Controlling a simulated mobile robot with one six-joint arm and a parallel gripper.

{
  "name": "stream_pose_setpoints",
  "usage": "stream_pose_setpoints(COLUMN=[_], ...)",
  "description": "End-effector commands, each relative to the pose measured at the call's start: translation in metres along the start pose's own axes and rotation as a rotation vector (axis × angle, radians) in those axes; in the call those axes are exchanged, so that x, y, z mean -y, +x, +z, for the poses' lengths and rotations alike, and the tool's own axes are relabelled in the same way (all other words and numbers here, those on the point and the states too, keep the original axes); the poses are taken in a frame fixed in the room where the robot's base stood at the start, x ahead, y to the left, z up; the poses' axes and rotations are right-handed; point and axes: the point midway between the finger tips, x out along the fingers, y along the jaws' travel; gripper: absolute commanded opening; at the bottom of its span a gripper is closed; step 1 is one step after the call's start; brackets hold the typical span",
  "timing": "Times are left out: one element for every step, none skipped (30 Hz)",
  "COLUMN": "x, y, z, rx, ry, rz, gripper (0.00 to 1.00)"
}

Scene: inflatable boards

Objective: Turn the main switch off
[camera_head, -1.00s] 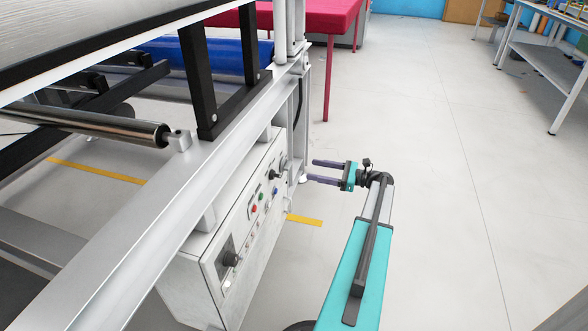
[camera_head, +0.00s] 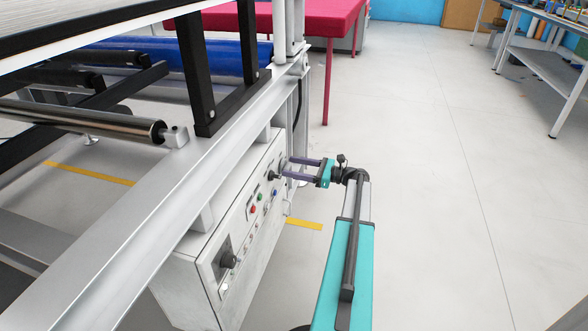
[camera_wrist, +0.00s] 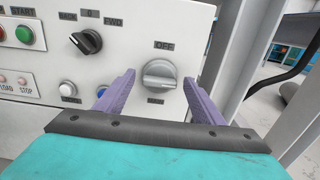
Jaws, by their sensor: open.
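The main switch is a grey round knob (camera_wrist: 159,75) on the white panel, with an "OFF" label above it and a less legible label below. Its grip bar lies roughly level across the face. My gripper (camera_wrist: 160,88) is open, with one purple finger to the left of the knob and one to the right. The fingers seem apart from the knob, though I cannot tell how deep they reach. In the head view, my gripper (camera_head: 288,169) is at the far end of the control box (camera_head: 190,285), pointing at its panel.
A black BACK/0/FWD selector (camera_wrist: 87,42) and green start button (camera_wrist: 25,35) sit to the left on the panel. White (camera_wrist: 68,88) and blue (camera_wrist: 103,91) buttons lie below. A grey frame post (camera_wrist: 227,45) stands close right. Open floor (camera_head: 430,190) lies right of my arm.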

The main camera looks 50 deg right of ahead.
Motion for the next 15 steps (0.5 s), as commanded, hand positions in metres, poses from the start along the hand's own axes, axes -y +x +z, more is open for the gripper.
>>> stream_pose_setpoints(x=[-0.0001, -0.0001, -0.0001, -0.0002, -0.0002, -0.0002, -0.0003, -0.0003, -0.0003, -0.0003, -0.0003, -0.0004, -0.0004, -0.0005, -0.0010], y=[0.0001, 0.0002, 0.0002, 0.0002, 0.0003, 0.0003, 0.0003, 0.0004, 0.0004, 0.0005, 0.0005, 0.0005, 0.0006, 0.0006, 0.0015], z=[0.0000, 0.0000, 0.0000, 0.0000, 0.0000, -0.0001, -0.0001, -0.0001, -0.0002, -0.0002, -0.0002, -0.0002, -0.0002, -0.0002, -0.0001], rx=[0.000, 0.000, 0.000, 0.000, 0.000, 0.000, 0.000, 0.000, 0.000, 0.000, 0.000, 0.000, 0.000, 0.000, 0.000], ry=[0.000, 0.000, 0.000, 0.000, 0.000, 0.000, 0.000, 0.000, 0.000, 0.000, 0.000, 0.000, -0.001, -0.002, -0.004], rz=[0.000, 0.000, 0.000, 0.001, 0.001, 0.001, 0.001, 0.001, 0.001, 0.001, 0.001, 0.001, 0.001, 0.001, 0.002], gripper=[0.62, 0.62, 0.59, 0.54, 0.49, 0.42, 0.37, 0.32, 0.25, 0.21, 0.21, 0.21, 0.21, 0.21, 0.21])
